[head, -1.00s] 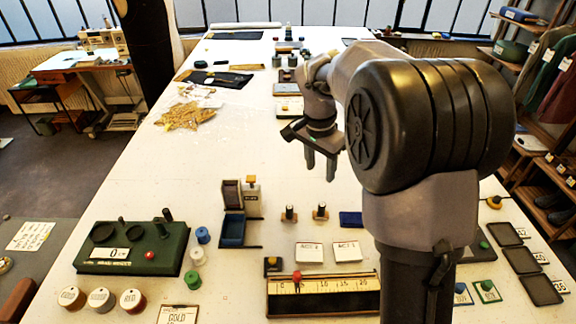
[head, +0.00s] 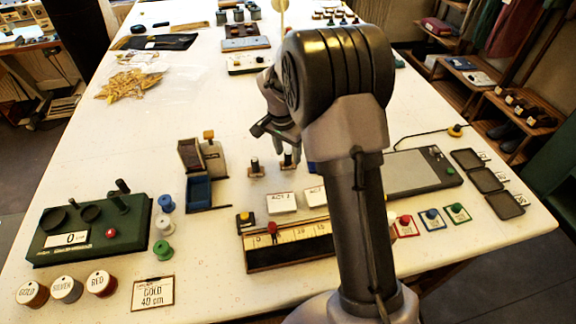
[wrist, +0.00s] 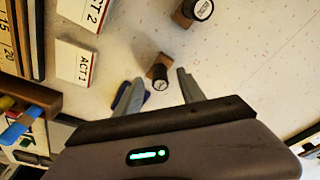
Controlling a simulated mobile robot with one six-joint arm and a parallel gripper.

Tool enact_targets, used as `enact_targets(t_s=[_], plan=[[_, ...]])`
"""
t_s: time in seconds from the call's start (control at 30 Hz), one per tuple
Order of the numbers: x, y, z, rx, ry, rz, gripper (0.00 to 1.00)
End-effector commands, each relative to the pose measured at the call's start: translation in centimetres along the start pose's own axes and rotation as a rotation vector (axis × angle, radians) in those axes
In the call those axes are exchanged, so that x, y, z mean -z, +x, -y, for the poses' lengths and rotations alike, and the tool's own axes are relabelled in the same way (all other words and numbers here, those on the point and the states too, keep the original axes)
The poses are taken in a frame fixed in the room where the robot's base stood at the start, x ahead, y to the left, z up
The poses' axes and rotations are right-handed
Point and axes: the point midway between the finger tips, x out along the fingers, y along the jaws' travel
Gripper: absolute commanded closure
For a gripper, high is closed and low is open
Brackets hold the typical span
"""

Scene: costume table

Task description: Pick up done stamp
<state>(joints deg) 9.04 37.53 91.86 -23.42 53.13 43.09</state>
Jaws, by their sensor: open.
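Two small stamps with wooden bases and upright black handles stand on the white table: a left one (head: 255,169) and a right one (head: 288,160). Which is the done stamp I cannot tell, as the cap labels are too small to read. My gripper (head: 284,146) is above the table at these stamps, partly behind my arm.
Cards ACT 1 (head: 281,203) and ACT 2 (head: 314,196) lie in front of the stamps. A press with a blue tray (head: 198,192) stands left. A wooden ruler box (head: 290,254) lies at the front.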

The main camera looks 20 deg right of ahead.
Motion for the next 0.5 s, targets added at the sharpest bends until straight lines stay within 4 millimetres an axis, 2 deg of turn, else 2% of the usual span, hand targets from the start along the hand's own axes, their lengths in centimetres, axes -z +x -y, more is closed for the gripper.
enact_targets(t_s=[0.03,0.23,0.43,0.47,0.5], plan=[[-0.06,0.86,-0.03,-0.001,0.001,0.001,0.53],[0.0,0.7,0.02,0.001,0.001,0.0,0.55],[-0.01,0.68,0.02,0.001,0.0,0.0,0.94],[-0.01,0.68,0.02,0.001,0.0,0.0,1.0],[-0.01,0.68,0.02,0.001,0.0,0.0,1.0]])
